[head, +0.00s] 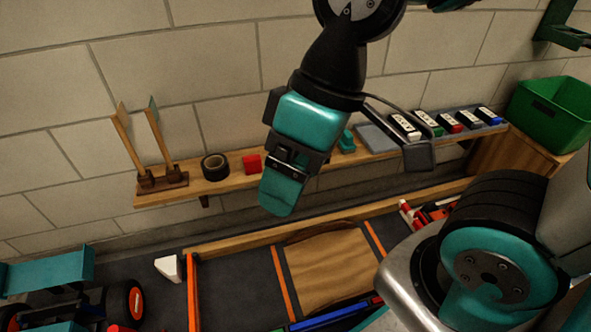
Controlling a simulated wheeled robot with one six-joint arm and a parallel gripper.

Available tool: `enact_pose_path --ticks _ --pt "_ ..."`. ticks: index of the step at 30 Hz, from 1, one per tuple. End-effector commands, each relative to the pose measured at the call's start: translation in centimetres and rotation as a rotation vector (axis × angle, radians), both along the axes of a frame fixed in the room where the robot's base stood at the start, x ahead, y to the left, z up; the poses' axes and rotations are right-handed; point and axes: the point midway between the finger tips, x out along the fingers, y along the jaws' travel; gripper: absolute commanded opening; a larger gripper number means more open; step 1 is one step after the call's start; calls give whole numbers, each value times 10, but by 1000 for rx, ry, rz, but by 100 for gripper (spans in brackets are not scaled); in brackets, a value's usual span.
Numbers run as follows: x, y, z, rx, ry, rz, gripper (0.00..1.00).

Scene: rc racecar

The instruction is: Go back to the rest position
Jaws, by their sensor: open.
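My gripper (283,175) hangs from my arm at the upper middle of the head view, in front of the wall shelf. It points down and is open, with nothing visible in it. Its teal finger shows below the dark body; the other finger is mostly hidden behind it. It appears apart from the shelf and the table.
A wooden shelf (222,184) on the wall holds a tape roll (215,167), a red block (251,162) and several small boxes. A green bin (550,108) stands at right. A teal racecar (62,290) is at lower left. A wooden panel (322,268) lies below my gripper.

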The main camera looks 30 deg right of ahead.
Motion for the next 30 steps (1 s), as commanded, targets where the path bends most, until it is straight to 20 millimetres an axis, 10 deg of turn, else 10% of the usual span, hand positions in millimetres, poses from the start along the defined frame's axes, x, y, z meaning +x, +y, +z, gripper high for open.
enact_pose_path --ticks 14,30 --pt "-2 0 14 2 4 -6 78" --pt "-2 0 167 2 4 -6 78"
